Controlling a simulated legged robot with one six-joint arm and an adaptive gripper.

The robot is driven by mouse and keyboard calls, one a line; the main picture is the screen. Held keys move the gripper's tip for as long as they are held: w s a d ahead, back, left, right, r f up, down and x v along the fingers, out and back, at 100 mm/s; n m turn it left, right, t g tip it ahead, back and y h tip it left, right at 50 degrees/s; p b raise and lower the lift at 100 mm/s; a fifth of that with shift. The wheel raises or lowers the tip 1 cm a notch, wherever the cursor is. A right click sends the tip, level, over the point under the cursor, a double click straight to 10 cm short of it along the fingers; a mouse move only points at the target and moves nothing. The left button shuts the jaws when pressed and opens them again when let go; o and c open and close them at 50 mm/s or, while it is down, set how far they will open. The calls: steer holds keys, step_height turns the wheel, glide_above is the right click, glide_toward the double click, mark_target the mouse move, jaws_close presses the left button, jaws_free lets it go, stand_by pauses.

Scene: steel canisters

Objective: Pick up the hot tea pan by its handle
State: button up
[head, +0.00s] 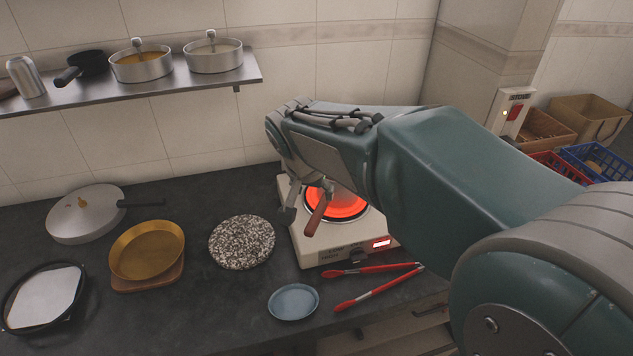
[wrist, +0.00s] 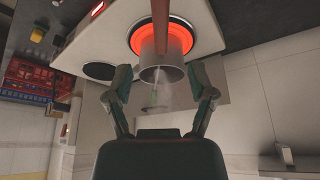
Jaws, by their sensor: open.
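The tea pan (wrist: 178,72) is a small steel pan on a glowing red burner (wrist: 150,38), with pale steam over it. Its red-brown handle (wrist: 171,28) points to the top of the wrist view. In the head view the handle (head: 317,214) points toward the front of the hob, while my gripper and arm hide most of the pan. My gripper (wrist: 160,97) is open, with a finger on either side of the pan's lower part in the wrist view. Nothing is between the fingertips on the handle. Whether a finger touches the pan is unclear.
The cream hob (head: 318,256) stands on the dark counter. Red tongs (head: 372,270) and a blue plate (head: 293,302) lie in front. A speckled round board (head: 241,242), brass pan (head: 147,250) and lidded pan (head: 85,214) are left. A shelf (head: 200,80) holds pots above.

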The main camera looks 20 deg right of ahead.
mark_target(318, 207)
steer(key=shift+w+d+f, duration=0.15)
steer(key=shift+w, duration=0.3)
steer(key=x, duration=0.6)
steer(key=shift+w+f, duration=0.1)
steer(key=shift+f, duration=0.25)
steer(key=x, duration=0.3)
steer(key=shift+w+d+f, duration=0.1)
steer(key=shift+w+f, duration=0.05)
steer(key=shift+f, duration=0.1)
steer(key=shift+w+d+f, duration=0.1)
steer(key=shift+d+f, duration=0.1)
steer(key=shift+d, duration=0.25)
steer(key=shift+a, duration=0.25)
steer(key=c, duration=0.7)
steer(key=shift+a+r, duration=0.1)
steer(key=shift+a, duration=0.1)
jaws_close()
